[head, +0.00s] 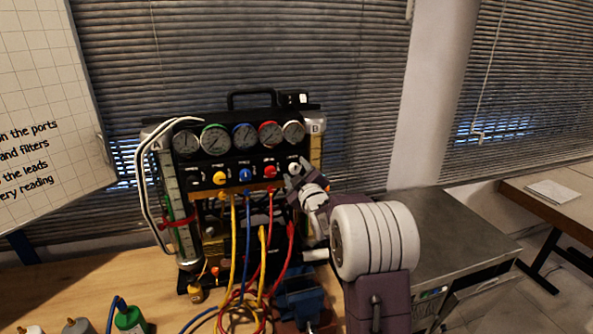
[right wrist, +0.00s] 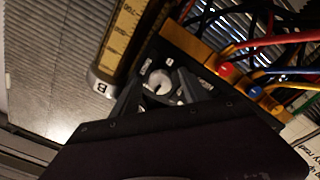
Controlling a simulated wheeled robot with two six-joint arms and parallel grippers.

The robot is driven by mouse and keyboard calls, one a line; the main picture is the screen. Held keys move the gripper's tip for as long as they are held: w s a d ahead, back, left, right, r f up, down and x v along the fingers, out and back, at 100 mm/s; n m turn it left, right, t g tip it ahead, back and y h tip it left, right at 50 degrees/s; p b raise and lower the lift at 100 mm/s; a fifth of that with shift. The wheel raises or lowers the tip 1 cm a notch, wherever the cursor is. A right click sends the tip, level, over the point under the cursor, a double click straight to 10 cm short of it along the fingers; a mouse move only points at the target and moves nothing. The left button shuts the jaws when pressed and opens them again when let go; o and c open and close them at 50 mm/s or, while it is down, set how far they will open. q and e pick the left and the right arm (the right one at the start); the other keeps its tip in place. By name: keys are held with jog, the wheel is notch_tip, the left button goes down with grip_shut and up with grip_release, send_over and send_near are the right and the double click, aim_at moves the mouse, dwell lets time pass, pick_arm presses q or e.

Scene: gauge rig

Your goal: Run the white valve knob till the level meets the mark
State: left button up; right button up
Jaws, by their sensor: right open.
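The white valve knob (head: 293,168) is at the right end of a row of knobs on the gauge rig's black panel. My right gripper (head: 291,184) is at the panel just below it. In the right wrist view the knob (right wrist: 160,80) lies between the spread fingers of my right gripper (right wrist: 162,88); contact cannot be told. Tube A (head: 173,200) stands at the rig's left with a green strip and a red band (head: 180,221). Tube B (head: 316,152), with a yellow scale, is at the right, partly hidden by my arm. It also shows in the wrist view (right wrist: 122,38). The liquid level is unclear.
Yellow (head: 220,178), blue (head: 245,175) and red (head: 269,172) knobs sit left of the white one, under several dials. Coloured hoses hang in front. A blue vise (head: 299,296) and bottles (head: 130,319) stand on the wooden bench (head: 75,285).

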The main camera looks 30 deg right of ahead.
grip_shut()
jog(key=shift+f+m+b, duration=0.1)
jog(key=shift+m+b, duration=0.6)
jog(key=shift+m, duration=0.4)
jog(key=m+b, duration=0.1)
jog(key=m, duration=0.2)
jog(key=m+b, duration=0.1)
jog(key=m, duration=0.4)
jog(key=shift+m, duration=0.4)
jog(key=m, duration=0.3)
jog(key=shift+m, duration=1.8)
jog(key=shift+m+p, duration=0.3)
